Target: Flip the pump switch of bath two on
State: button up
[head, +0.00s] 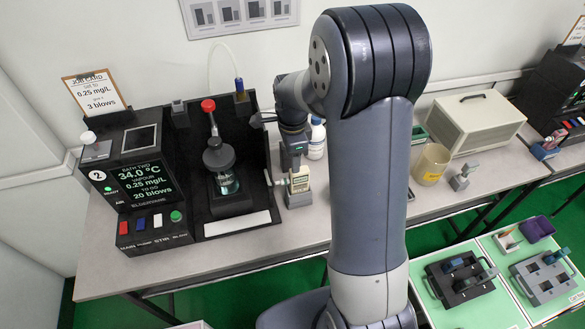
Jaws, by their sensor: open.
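Bath two (120,160) is the black unit at the left, its green-lit display reading 34.0 °C and 20 blows to go. On its front ledge, above the label PUMP, is the small blue pump switch (140,223), between a red switch (123,227) and a white switch (157,220). Its on or off position is too small to tell.
A green button (176,216) sits right of the switches. A flask with a red-topped tube (211,125) stands in the bath's black housing. A holder (298,190) and a white bottle (316,140) stand near my wrist. The bench front (270,245) is clear.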

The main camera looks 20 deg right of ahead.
aim_at(141, 222)
jog(key=u, duration=1.35)
